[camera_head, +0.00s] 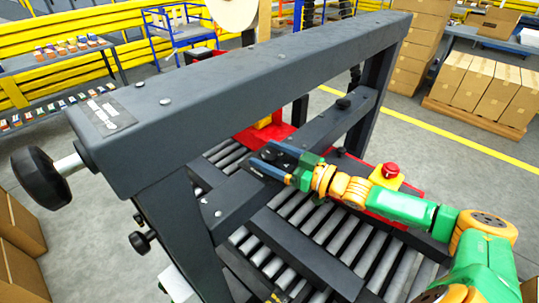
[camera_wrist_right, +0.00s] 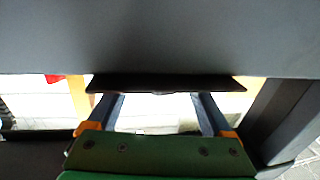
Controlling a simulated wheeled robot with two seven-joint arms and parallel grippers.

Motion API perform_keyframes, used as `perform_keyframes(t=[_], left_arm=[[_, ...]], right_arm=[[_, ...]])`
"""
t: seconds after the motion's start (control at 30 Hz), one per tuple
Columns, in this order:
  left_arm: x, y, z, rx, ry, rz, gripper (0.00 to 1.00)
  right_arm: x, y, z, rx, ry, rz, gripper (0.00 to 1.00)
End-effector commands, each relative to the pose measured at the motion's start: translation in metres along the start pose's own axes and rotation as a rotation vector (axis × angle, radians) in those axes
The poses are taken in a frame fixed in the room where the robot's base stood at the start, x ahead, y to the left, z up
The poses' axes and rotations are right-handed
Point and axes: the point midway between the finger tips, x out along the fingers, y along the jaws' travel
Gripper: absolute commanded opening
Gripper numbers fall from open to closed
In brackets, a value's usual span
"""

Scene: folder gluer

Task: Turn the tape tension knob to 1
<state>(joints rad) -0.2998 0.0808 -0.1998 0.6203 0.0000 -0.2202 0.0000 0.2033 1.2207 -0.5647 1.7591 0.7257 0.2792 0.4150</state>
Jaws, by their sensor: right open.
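My right gripper (camera_head: 268,159) reaches in from the right under the machine's top beam, at the lower crossbar. Its two blue-grey fingers are apart, and a small dark round part lies between or just behind their tips. In the right wrist view the open fingers (camera_wrist_right: 158,98) point at the edge of a dark flat plate (camera_wrist_right: 165,83); contact cannot be told. No tension scale or number is readable. My left gripper is not in view.
The thick grey top beam (camera_head: 250,70) hangs over the gripper, and its posts stand at both ends. Rollers (camera_head: 345,235) lie below. A red emergency button (camera_head: 390,170) on a yellow box is close to my right arm. Cartons (camera_head: 485,85) stand at the back right.

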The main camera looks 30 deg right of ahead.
Motion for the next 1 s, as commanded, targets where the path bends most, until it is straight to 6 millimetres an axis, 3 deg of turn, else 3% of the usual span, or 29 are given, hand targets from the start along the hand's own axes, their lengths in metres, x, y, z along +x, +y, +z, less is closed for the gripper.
perform_keyframes(t=[0.27,0.37,0.6,1.0], left_arm=[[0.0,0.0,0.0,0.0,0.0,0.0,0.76],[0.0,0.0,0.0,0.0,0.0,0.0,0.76],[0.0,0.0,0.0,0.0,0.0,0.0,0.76],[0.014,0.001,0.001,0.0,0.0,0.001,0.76]], right_arm=[[0.002,0.0,0.0,0.0,0.0,-0.001,0.84],[0.002,0.0,0.0,0.0,0.0,-0.001,0.63],[0.002,0.0,0.0,0.0,0.0,-0.001,0.0],[0.002,0.002,0.001,-0.008,0.003,-0.107,0.0]])
